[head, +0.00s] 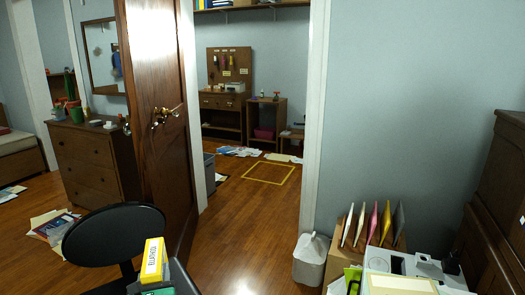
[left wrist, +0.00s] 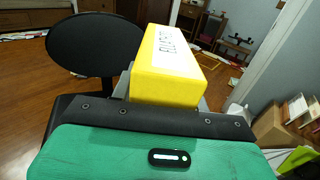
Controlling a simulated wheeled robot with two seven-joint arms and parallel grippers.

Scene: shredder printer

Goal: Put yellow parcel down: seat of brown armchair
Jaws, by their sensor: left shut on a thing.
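The yellow parcel (head: 153,262) is a box with dark lettering on a white label. It shows at the bottom of the head view and, larger, in the left wrist view (left wrist: 165,75). My left gripper (left wrist: 163,92) is shut on it and holds it up in front of the wrist; the fingers are mostly hidden behind the dark wrist edge. No brown armchair shows in either view. My right gripper is in neither view.
A black chair (head: 112,234) stands close to the left of the parcel. An open brown door (head: 158,120) is behind it. The doorway floor has a yellow taped square (head: 268,173).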

